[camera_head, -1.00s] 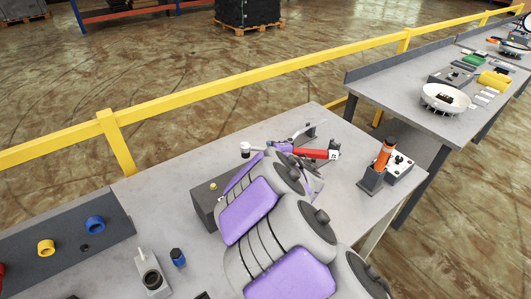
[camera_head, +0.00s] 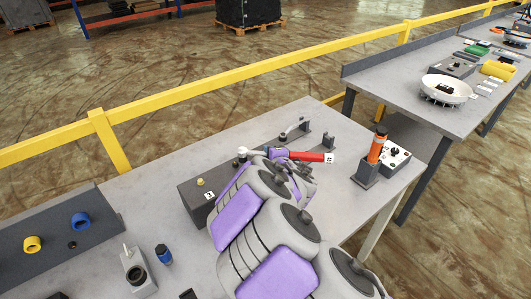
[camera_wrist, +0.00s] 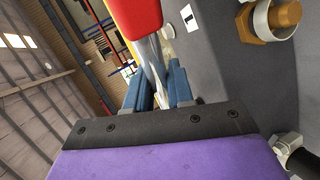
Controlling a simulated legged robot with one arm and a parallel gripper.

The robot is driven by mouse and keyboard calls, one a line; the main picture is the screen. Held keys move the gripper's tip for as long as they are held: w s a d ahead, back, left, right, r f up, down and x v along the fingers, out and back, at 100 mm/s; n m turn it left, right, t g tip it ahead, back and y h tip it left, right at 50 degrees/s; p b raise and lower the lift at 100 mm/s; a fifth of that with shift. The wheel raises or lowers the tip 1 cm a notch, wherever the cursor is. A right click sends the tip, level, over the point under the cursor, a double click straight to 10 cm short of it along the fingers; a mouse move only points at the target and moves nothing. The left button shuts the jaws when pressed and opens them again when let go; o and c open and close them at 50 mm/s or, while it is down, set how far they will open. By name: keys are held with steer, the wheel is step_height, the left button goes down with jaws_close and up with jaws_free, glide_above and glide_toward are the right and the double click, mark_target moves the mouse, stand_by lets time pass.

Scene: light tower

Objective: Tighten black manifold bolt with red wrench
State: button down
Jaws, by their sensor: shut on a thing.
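The red wrench (camera_head: 307,156) has a red handle with a white tag, seen to the right of my gripper (camera_head: 276,155) in the head view. In the wrist view, my gripper (camera_wrist: 157,88) is shut on the wrench's silver shank, with the red handle (camera_wrist: 138,15) at the top. The dark grey manifold block (camera_head: 194,203) lies to the left of my arm, partly hidden by it. It also fills the right of the wrist view (camera_wrist: 235,70). A brass bolt (camera_wrist: 282,16) stands on it. A black piece (camera_wrist: 303,163) shows at the lower right; whether it is the black bolt is unclear.
A tool holder with upright posts (camera_head: 329,140) stands behind the wrench. An orange cylinder (camera_head: 376,149) in a dark stand and a control box (camera_head: 396,158) are to the right. A blue-capped piece (camera_head: 163,254) lies at the near left. A yellow rail runs behind the bench.

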mark_target(258, 154)
steer(key=shift+w+a+r+p, duration=0.2)
steer(key=shift+a+r+p, duration=0.1)
steer(key=shift+a+p, duration=0.15)
steer(key=shift+n+y, duration=0.3)
steer(key=shift+n, duration=0.1)
steer(key=a, duration=0.4)
steer(key=shift+f, duration=0.3)
steer(key=shift+d+r+p, duration=0.2)
steer(key=shift+d+p, duration=0.15)
steer(key=shift+d, duration=2.45)
steer(key=shift+a+f+b, duration=0.1)
steer(key=shift+a+b, duration=0.4)
steer(key=shift+a, duration=1.7)
steer(key=shift+d+f, duration=0.2)
steer(key=shift+d, duration=0.25)
steer(key=shift+f, duration=0.1)
steer(key=shift+a+f+b, duration=0.1)
steer(key=shift+b, duration=0.2)
steer(key=shift+a+f, duration=0.1)
steer(key=shift+a, duration=0.1)
